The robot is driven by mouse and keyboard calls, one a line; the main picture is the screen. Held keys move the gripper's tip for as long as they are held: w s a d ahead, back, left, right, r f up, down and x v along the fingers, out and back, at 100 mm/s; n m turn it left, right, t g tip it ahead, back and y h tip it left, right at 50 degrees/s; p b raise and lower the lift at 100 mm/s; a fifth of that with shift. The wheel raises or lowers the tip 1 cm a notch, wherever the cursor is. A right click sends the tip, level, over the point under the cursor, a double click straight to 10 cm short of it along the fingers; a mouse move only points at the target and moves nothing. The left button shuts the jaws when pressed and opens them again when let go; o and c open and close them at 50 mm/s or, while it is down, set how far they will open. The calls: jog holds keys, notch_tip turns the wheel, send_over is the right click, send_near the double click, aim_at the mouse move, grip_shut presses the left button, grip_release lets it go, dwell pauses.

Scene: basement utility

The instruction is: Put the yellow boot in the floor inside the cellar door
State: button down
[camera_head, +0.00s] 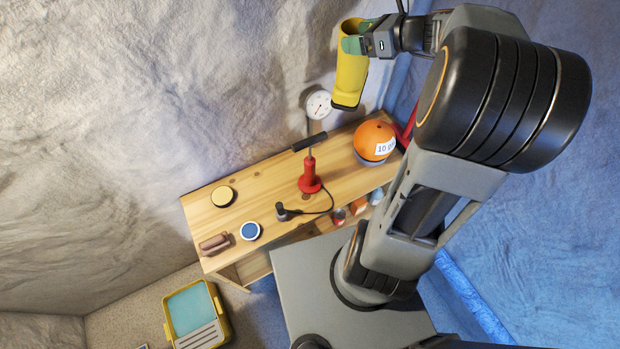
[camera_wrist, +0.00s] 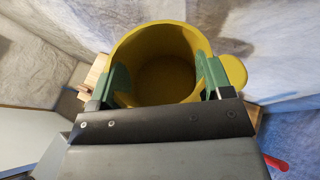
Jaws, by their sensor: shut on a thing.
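The yellow boot (camera_head: 351,78) hangs upright from my gripper (camera_head: 358,45), above the back right of the wooden bench, with its dark sole down. My gripper is shut on the boot near its top. In the wrist view the boot's open top (camera_wrist: 165,65) faces the camera, and the green fingers of my gripper (camera_wrist: 162,82) grip the shaft on both sides. The yellow toe (camera_wrist: 235,70) shows at the right. I cannot make out a cellar door for sure in these views.
The wooden bench (camera_head: 258,202) holds a red pump (camera_head: 309,178), an orange ball (camera_head: 372,140), a blue-topped tin (camera_head: 250,231), a yellow-topped tin (camera_head: 222,196) and a brown brush (camera_head: 214,244). A round gauge (camera_head: 318,104) stands by the wall.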

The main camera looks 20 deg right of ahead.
aim_at(355, 63)
notch_tip(355, 63, down, 7)
jog(key=b, duration=0.5)
jog(key=shift+r, duration=0.15)
notch_tip(355, 63, down, 28)
jog(key=b, duration=0.1)
jog(key=shift+r, duration=0.25)
jog(key=shift+f, duration=0.15)
jog(key=shift+c, duration=2.4)
grip_release()
jog(key=shift+f, duration=0.1)
jog(key=o, duration=0.4)
jog(key=shift+o, duration=0.2)
